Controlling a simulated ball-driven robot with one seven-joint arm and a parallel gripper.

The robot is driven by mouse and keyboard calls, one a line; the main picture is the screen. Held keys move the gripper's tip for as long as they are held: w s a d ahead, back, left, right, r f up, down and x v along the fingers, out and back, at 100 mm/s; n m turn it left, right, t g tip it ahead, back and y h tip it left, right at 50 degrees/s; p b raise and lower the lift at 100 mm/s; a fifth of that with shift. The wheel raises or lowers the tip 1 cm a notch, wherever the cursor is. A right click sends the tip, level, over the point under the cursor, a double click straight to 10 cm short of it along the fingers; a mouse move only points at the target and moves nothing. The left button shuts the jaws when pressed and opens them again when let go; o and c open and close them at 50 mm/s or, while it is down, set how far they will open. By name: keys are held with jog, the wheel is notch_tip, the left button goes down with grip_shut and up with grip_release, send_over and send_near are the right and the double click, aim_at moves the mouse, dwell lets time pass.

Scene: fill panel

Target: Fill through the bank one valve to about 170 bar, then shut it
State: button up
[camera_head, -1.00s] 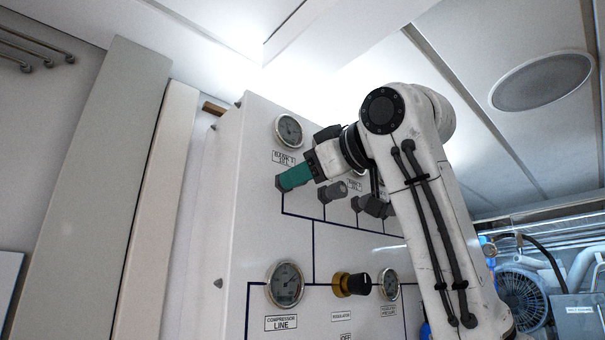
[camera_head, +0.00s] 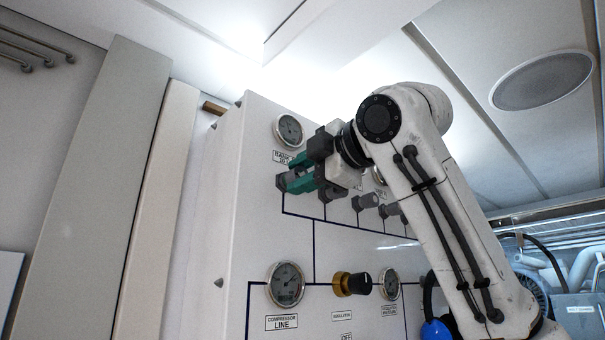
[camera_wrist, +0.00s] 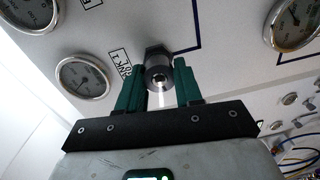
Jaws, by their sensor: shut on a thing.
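The bank one valve is a dark knob (camera_wrist: 158,72) on the white panel, beside a label reading BANK 1. It also shows in the head view at the left tip of the green fingers (camera_head: 281,184). My gripper (camera_head: 297,178) has its green fingers on either side of the knob and is shut on it; the fingers also show in the wrist view (camera_wrist: 159,88). The bank one gauge (camera_head: 289,130) is above the valve and also shows in the wrist view (camera_wrist: 82,77). Its needle is too small to read.
More grey valve knobs (camera_head: 367,202) stand to the right, under my arm. Below are the compressor line gauge (camera_head: 286,284), a black and brass regulator knob (camera_head: 352,284) and the regulated pressure gauge (camera_head: 389,283). The panel's left side is free.

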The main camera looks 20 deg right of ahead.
jog(key=shift+f+n, duration=0.15)
jog(key=shift+n, duration=1.85)
jog(key=o, duration=1)
jog(key=shift+o, duration=0.2)
jog(key=b+v, duration=0.4)
jog(key=v, duration=0.6)
jog(key=shift+s, duration=0.4)
